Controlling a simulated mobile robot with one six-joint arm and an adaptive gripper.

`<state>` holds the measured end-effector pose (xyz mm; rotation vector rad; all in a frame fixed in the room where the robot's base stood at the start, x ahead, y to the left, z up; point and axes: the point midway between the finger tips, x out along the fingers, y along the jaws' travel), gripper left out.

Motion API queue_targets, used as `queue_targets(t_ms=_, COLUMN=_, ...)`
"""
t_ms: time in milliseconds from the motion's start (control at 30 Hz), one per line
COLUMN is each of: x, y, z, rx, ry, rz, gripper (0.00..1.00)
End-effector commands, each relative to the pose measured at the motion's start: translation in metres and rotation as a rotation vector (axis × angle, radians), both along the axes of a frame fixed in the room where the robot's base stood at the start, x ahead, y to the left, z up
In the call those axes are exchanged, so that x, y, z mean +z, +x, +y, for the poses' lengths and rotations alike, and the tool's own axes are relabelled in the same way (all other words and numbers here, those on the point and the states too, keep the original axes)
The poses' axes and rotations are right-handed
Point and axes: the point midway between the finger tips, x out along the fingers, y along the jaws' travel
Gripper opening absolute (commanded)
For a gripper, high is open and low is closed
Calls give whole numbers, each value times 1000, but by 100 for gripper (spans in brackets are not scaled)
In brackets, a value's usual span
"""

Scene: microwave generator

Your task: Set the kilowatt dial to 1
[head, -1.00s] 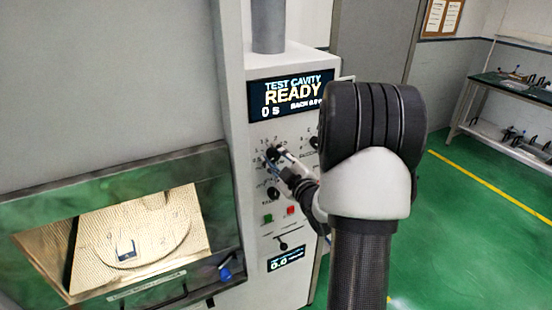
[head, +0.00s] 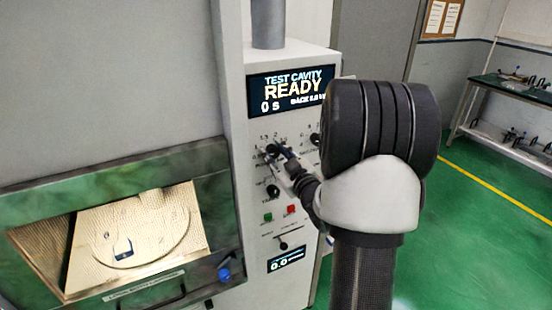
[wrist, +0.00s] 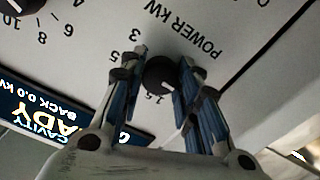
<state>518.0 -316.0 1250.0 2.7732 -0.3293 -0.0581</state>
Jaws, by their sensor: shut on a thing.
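The kilowatt dial is a round black knob (wrist: 160,74) under the POWER KW lettering in the wrist view. In the head view this dial (head: 270,150) is at the upper left of the control panel, partly behind my fingers. My gripper (wrist: 162,78) has one blue-padded finger on each side of the knob and is shut on it. My gripper (head: 280,152) reaches the panel from the right in the head view. The numbers 3 and 5 are readable beside the dial. A light mark shows on the knob's lower part, but I cannot tell which number it points to.
A display (head: 292,92) above the dials reads READY and 0 s. Another black dial (head: 314,139) is to the right and one (head: 273,191) below. Green (head: 267,217) and red (head: 291,210) buttons sit lower. The lit cavity (head: 130,240) is left. Green floor lies right.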

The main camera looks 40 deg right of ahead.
Motion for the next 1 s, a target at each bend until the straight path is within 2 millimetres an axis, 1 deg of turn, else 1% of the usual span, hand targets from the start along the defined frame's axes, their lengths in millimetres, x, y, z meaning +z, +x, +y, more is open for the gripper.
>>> queue_targets(t_ms=200, x=-1, y=0, z=0, rx=1, ry=157, rz=-37, gripper=6)
queue_targets(t_ms=500, x=0, y=0, z=0, rx=1, ry=298, rz=-70, gripper=6)
queue_targets(t_ms=700, x=0, y=0, z=0, rx=1, ry=336, rz=-80, gripper=6)
queue_targets(t_ms=1000, x=0, y=0, z=0, rx=1, ry=343, rz=-81, gripper=6)
